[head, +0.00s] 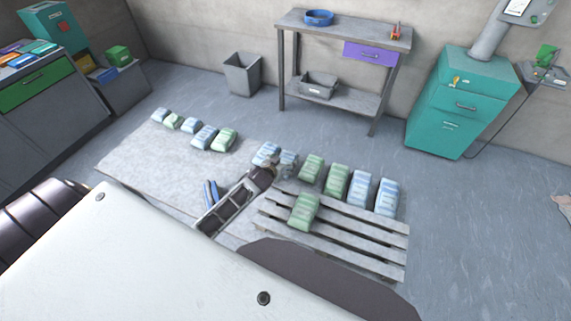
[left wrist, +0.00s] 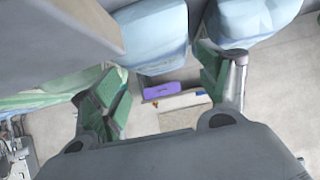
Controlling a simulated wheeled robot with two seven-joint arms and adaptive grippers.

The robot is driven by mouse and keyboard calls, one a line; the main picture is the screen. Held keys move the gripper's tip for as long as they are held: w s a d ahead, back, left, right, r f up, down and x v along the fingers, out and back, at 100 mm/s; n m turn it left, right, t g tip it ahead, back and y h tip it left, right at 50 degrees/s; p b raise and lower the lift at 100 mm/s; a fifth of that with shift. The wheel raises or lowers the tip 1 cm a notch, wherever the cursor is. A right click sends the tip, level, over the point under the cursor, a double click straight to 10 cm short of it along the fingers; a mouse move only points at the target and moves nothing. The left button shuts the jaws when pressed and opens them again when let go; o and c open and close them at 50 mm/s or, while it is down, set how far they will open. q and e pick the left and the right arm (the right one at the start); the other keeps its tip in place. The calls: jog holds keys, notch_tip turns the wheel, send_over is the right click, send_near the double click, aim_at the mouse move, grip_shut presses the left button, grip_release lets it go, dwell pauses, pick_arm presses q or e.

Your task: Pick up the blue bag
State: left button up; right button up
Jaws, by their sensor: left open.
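Two blue bags stand close together at the pallet's left end in the head view, a left one (head: 265,152) and a right one (head: 289,157). My left gripper (head: 272,170) is right at their near side and hides part of them. In the left wrist view my left gripper (left wrist: 165,80) is open, with green-padded fingers spread apart. One blue bag (left wrist: 155,30) shows ahead of the gap between the fingers, and another (left wrist: 238,18) lies to its right. I cannot tell whether the fingers touch a bag. My right gripper is not in view.
Green bags (head: 312,168) and more blue bags (head: 361,190) line the slatted pallet (head: 345,248). One green bag (head: 303,211) lies nearer. Several bags (head: 204,137) sit on the flat grey slab (head: 150,165). A workbench (head: 345,30) and a bin (head: 242,75) stand behind.

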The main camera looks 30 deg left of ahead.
aim_at(284, 162)
pick_arm(q)
jog(key=shift+x, duration=1.4)
jog(key=shift+r, duration=0.1)
jog(key=c, duration=1.1)
jog(key=shift+r, duration=0.15)
jog(key=shift+r, duration=4.9)
